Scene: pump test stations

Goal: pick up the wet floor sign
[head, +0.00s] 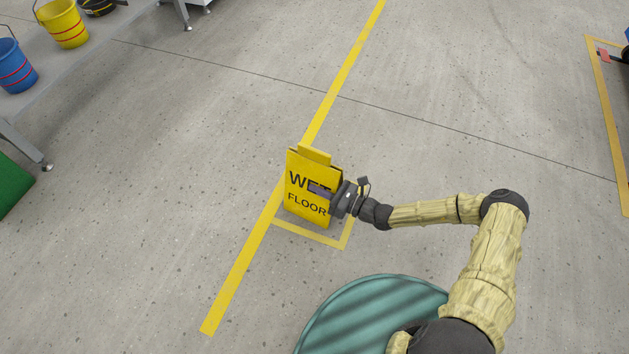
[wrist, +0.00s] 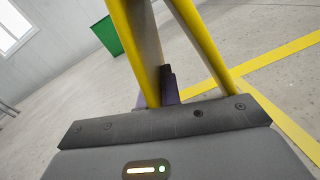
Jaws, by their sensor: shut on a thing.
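The yellow wet floor sign (head: 307,205) stands upright in the middle of the head view, with "WET FLOOR" in dark letters on its front panel. My gripper (head: 322,190) reaches it from the right and is shut on its side edge, with a dark finger across the lettering. In the wrist view, the sign's two yellow panels (wrist: 200,45) rise close in front of the gripper (wrist: 168,85). One dark finger shows between the panels; the other finger is hidden there. I cannot tell whether the sign's foot touches the floor.
A yellow floor line (head: 340,85) runs past the sign, and a yellow marked corner (head: 312,233) lies at its foot. A bench (head: 95,50) at upper left holds a blue bucket (head: 14,68) and a yellow bucket (head: 62,24). The floor around is mostly clear.

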